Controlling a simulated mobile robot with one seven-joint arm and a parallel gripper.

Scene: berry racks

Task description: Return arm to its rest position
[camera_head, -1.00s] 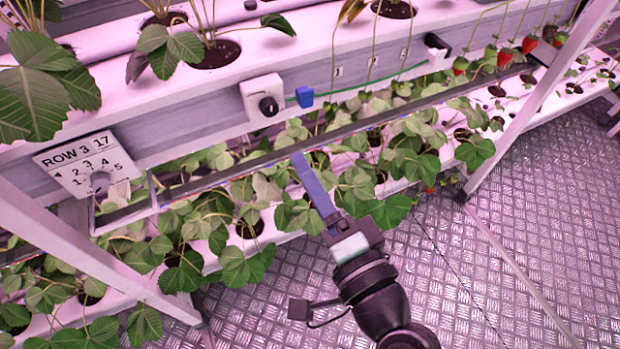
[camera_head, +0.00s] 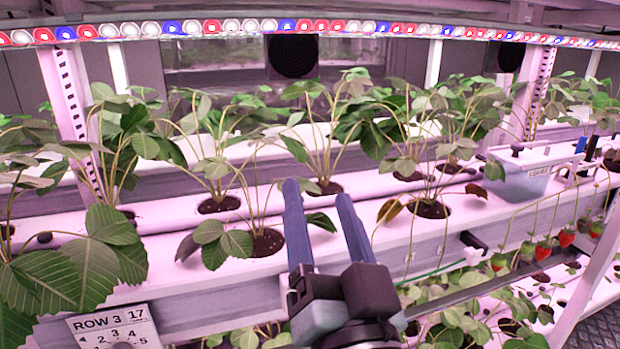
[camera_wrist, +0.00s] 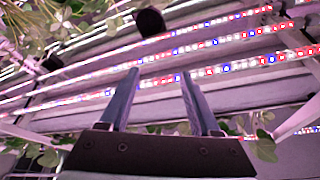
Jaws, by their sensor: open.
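My gripper (camera_head: 318,190) is open and empty, with its two blue fingers pointing up in front of the upper white planting trough (camera_head: 170,250). The fingers overlap the trough and a plant hole in the head view; I cannot tell whether they touch anything. In the wrist view the fingers (camera_wrist: 158,88) stand apart with nothing between them. Behind them show rows of red, white and blue lights.
Strawberry plants (camera_head: 210,165) fill the troughs around my gripper. Red berries (camera_head: 543,249) hang at the right. A clear box (camera_head: 520,180) sits on the trough at the right. A row sign (camera_head: 113,328) is at the lower left. A light strip (camera_head: 330,26) crosses the top.

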